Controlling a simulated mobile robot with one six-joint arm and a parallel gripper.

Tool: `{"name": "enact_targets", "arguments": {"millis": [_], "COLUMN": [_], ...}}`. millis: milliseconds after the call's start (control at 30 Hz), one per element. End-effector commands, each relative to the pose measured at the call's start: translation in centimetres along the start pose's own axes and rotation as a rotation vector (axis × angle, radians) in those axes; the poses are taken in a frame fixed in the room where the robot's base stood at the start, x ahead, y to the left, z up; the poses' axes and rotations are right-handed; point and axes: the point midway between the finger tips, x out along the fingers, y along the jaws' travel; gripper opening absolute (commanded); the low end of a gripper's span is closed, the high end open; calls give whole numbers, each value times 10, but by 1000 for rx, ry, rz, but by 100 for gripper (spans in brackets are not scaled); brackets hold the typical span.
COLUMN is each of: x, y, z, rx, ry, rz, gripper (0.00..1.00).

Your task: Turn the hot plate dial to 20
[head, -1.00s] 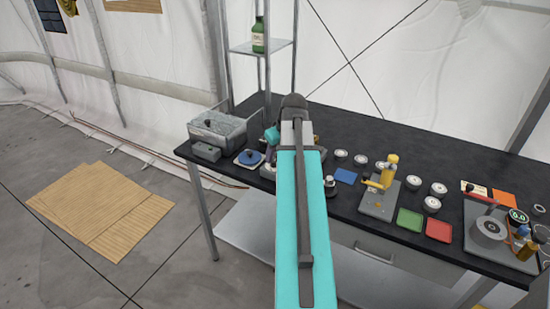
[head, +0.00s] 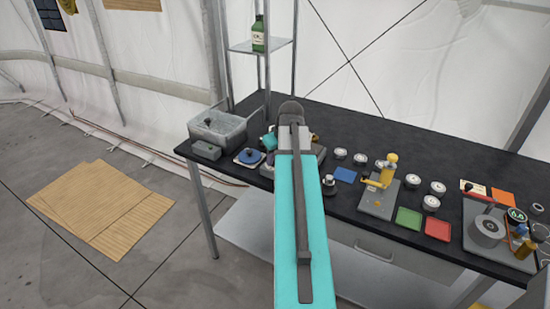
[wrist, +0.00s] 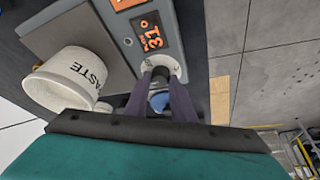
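The hot plate (wrist: 122,58) shows in the wrist view as a grey body with a flat top plate. Its orange display (wrist: 152,36) reads about 31°, with smaller text too small to read. The dial (wrist: 160,73) is a dark knob on a pale round base near the body's edge. My gripper (wrist: 161,76) has its two dark fingers apart, one on each side of the knob; I cannot tell whether they touch it. In the head view my arm hides the dial and most of the hot plate.
A white tub marked WASTE (wrist: 68,78) stands on the plate, close to my gripper. On the black bench (head: 330,125) stand a grey basin (head: 222,128), a yellow-and-grey device (head: 378,200), several small round containers and coloured squares.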

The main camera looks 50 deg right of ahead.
Motion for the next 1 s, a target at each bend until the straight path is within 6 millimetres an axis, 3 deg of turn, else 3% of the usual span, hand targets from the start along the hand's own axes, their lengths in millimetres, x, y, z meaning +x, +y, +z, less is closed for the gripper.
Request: {"name": "enact_targets", "arguments": {"millis": [567,1000], "x": [0,1], "y": [2,6], "z": [0,-1], "rx": [-82,-367], "ry": [3,15], "rz": [-32,-149], "gripper": [0,0]}}
